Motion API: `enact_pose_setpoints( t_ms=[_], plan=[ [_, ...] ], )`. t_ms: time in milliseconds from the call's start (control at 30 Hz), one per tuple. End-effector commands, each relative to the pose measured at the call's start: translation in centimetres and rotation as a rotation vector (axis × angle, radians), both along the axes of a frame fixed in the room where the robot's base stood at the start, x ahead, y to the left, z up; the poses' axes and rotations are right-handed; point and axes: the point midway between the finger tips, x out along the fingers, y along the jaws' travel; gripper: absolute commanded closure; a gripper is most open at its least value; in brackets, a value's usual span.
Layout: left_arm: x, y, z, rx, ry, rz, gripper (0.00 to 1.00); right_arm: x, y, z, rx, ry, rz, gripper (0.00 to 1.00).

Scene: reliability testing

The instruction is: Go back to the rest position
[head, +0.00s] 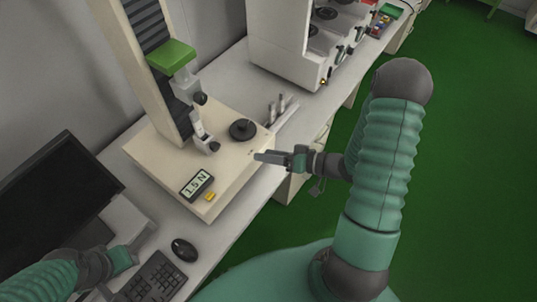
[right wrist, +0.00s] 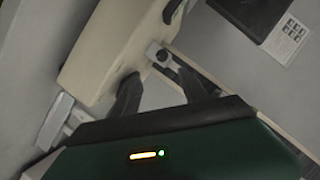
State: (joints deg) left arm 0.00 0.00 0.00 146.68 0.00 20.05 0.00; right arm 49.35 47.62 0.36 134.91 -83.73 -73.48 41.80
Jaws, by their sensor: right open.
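My right arm reaches in from the right in the head view. Its gripper (head: 272,157) is beside the right edge of the beige testing machine's base (head: 225,165). In the right wrist view its two dark fingers (right wrist: 160,88) stand apart with nothing between them. My left gripper (head: 122,256) is low at the left, near the keyboard and monitor; its fingers are too unclear to read. The testing machine has a tall column, a green-topped head (head: 171,56) and a display (head: 197,185) reading 1.5 N.
A black round part (head: 242,130) sits on the machine base. Metal pieces (head: 280,108) stand behind it on the white bench. A monitor (head: 55,200), keyboard (head: 150,278) and mouse (head: 184,250) are at the left. A white multi-station device (head: 290,45) stands farther back. Green floor at right is open.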

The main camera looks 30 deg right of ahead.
Motion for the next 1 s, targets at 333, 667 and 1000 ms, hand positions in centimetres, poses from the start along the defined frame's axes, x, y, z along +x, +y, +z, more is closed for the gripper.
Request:
enact_pose_setpoints(
  t_ms=[333,667,1000],
  plan=[
    [0.0,0.0,0.0,0.0,0.0,0.0,0.64,1.5,-0.4,-0.7,-0.14,0.036,-0.015,0.48],
    [0.0,0.0,0.0,0.0,0.0,0.0,0.64,0.2,0.0,1.4,-0.86,0.502,-0.114,0.48],
    [0.0,0.0,0.0,0.0,0.0,0.0,0.64,-8.1,7.3,3.2,-0.818,0.768,0.047,0.48]
  ],
)
